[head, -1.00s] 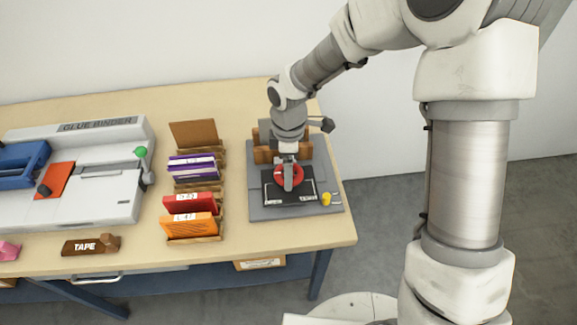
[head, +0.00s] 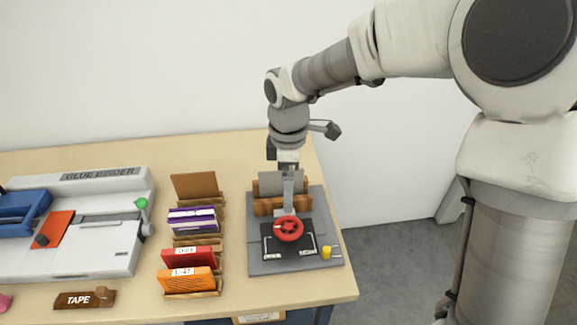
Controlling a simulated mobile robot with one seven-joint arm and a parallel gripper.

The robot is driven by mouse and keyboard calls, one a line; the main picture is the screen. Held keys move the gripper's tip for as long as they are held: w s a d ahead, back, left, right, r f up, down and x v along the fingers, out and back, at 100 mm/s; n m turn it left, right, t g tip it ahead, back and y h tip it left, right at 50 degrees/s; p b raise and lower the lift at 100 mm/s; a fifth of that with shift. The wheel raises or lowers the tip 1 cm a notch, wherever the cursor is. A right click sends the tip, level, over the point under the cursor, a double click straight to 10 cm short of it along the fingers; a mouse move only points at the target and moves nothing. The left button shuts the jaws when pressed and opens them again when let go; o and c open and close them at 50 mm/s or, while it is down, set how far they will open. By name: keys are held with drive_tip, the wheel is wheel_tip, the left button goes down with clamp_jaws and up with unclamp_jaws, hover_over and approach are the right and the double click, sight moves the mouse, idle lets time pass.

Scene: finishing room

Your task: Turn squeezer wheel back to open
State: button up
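The squeezer's red wheel (head: 289,230) lies flat over a black plate (head: 304,250) on the grey base (head: 322,268) at the right end of the table. Dark openings show in the wheel. My gripper (head: 288,206) points down at the wheel's far edge, above or behind it. The wheel's top is mostly uncovered. Whether the fingertips touch the wheel cannot be told. The fingers overlap in this view, so their opening is hidden. Nothing is visibly held.
A wooden holder (head: 264,208) with a grey panel stands behind the wheel. A yellow knob (head: 326,252) is at the base's front right. Racks with red (head: 191,257) and orange (head: 189,278) pieces and the glue binder (head: 100,232) stand to the left.

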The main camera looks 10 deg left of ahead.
drive_tip(key=shift+r, duration=2.4)
